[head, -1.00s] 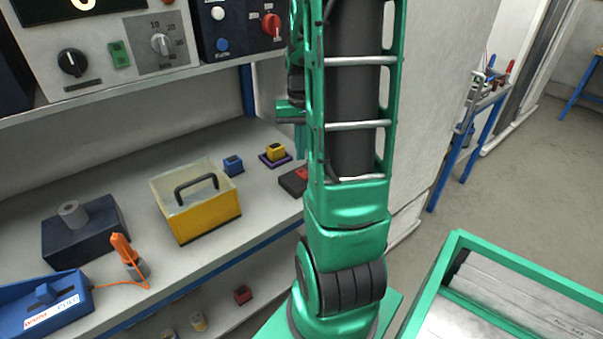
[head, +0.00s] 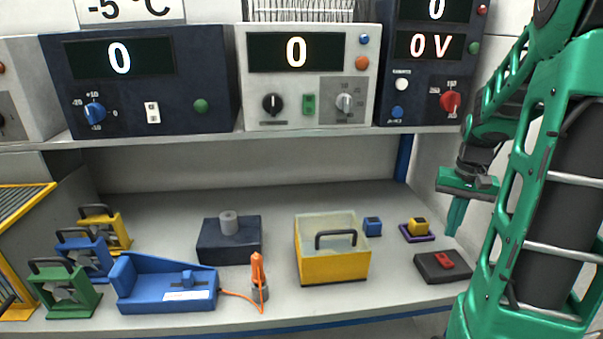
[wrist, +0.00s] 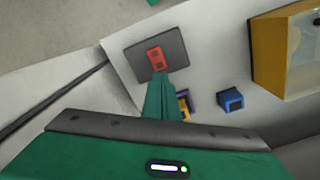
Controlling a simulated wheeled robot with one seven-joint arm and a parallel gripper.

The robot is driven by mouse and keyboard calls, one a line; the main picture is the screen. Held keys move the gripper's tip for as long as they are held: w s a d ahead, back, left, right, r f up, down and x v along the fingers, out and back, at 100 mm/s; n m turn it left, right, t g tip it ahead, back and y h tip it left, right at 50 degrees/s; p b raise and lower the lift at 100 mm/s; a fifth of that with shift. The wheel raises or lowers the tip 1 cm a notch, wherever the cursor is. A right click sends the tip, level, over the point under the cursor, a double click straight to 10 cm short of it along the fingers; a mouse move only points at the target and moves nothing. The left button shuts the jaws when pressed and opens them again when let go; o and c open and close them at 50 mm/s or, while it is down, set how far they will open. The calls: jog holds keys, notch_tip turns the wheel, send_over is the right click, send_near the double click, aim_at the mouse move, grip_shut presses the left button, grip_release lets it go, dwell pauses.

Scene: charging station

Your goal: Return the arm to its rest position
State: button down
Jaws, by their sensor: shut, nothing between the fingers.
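My green gripper (head: 457,215) hangs fingers down at the right of the head view, above the right end of the workbench. Its fingers are together and hold nothing. In the wrist view my gripper (wrist: 160,85) points toward a dark plate with a red piece (wrist: 158,56), and its fingertips overlap the red piece in the picture. In the head view the dark plate (head: 432,268) lies on the bench, below and apart from the fingertips. My green arm fills the right side of the head view.
A yellow box with a handle (head: 332,265), a small blue block (head: 372,227) and a yellow block on a purple base (head: 417,229) stand left of my gripper. A shelf (head: 300,134) with instruments runs above the bench. A blue holder (head: 168,288) and an orange tool (head: 258,272) are further left.

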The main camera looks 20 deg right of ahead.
jog(key=s+a+r+n, duration=0.2)
jog(key=s+a+r, duration=0.1)
jog(key=s+a, duration=1)
jog(key=a, duration=0.3)
jog(key=shift+s+a, duration=0.2)
jog(key=shift+s, duration=0.15)
